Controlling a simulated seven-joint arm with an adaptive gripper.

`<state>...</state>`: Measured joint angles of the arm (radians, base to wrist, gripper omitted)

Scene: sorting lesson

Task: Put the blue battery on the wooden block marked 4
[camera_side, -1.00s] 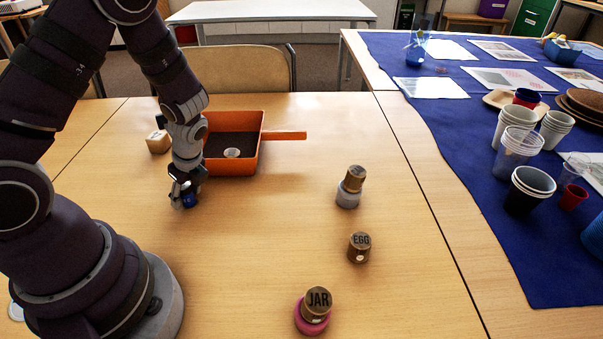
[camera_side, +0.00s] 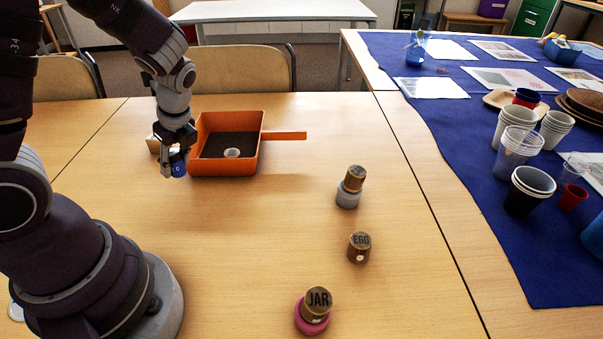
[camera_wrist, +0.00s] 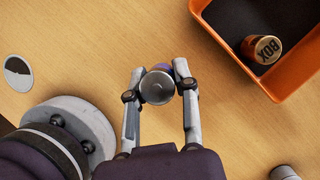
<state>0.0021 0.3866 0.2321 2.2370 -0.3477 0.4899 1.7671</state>
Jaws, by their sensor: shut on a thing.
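The blue battery (camera_side: 179,170) is between the fingers of my gripper (camera_side: 172,168), which is shut on it. In the side view it appears held above the table, left of the orange tray. In the wrist view my gripper (camera_wrist: 159,78) has a finger on each side of the battery's round silver end (camera_wrist: 157,89), with a bit of blue-purple behind it. A light wooden block (camera_side: 153,145) stands just behind and left of my gripper in the side view, mostly hidden by it. Its marking cannot be read now. The block does not show in the wrist view.
The orange tray (camera_side: 259,150) with a dark lining and handle is close on the right. It holds a can marked BOX (camera_wrist: 262,48). The table between is clear.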

